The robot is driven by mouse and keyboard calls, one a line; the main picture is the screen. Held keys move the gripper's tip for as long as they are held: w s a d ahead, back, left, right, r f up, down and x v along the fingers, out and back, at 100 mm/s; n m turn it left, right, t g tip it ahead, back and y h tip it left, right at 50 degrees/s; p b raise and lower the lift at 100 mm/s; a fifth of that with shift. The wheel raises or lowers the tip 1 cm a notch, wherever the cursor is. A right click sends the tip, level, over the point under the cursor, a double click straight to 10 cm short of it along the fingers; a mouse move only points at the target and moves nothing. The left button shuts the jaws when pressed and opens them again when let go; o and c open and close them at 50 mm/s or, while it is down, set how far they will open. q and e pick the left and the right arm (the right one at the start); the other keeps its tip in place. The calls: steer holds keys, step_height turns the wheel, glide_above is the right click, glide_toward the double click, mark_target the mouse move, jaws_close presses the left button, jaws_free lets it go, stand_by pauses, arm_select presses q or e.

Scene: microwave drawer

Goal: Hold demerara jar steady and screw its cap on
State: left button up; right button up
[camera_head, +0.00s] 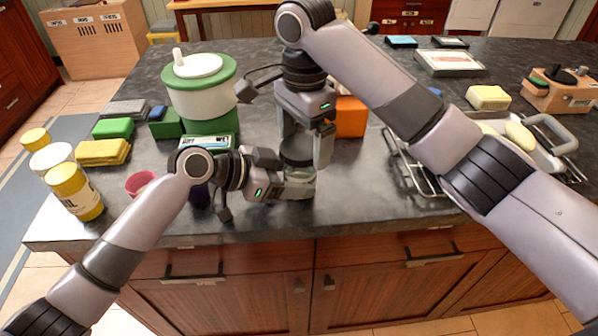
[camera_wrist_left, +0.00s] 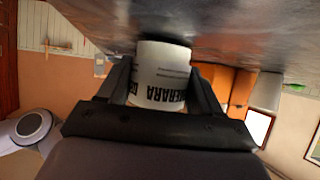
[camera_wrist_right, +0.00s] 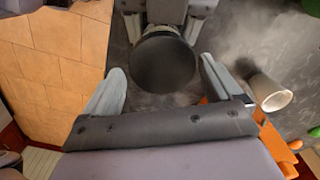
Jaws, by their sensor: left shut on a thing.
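The demerara jar (camera_head: 300,184) stands upright near the counter's front edge. Its pale, lettered side shows upside down in the left wrist view (camera_wrist_left: 161,78). My left gripper (camera_head: 287,186) comes in from the left and is shut around the jar's body. The dark round cap (camera_head: 297,151) is at the jar's top; it shows from above in the right wrist view (camera_wrist_right: 163,64). I cannot tell how tightly it sits. My right gripper (camera_head: 309,150) points down over the jar. Its fingers are apart on both sides of the cap, with gaps showing.
A green and white pot (camera_head: 200,95) stands behind left. An orange block (camera_head: 350,118) is behind the jar. A wire rack with a tray (camera_head: 410,165) lies to the right. Yellow-capped containers (camera_head: 75,192) and sponges (camera_head: 102,152) are at left. A pale cup-like object (camera_wrist_right: 270,93) lies nearby.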

steer(key=c, duration=1)
steer(key=m, duration=0.4)
steer(key=shift+m, duration=0.3)
steer(key=shift+c, duration=0.2)
steer(key=m, duration=0.4)
steer(key=shift+d+m, duration=0.15)
steer(key=shift+m, duration=0.25)
steer(key=o, duration=1.1)
steer(key=n, duration=0.4)
steer(key=shift+n, duration=0.3)
steer(key=n, duration=0.4)
steer(key=shift+n, duration=0.4)
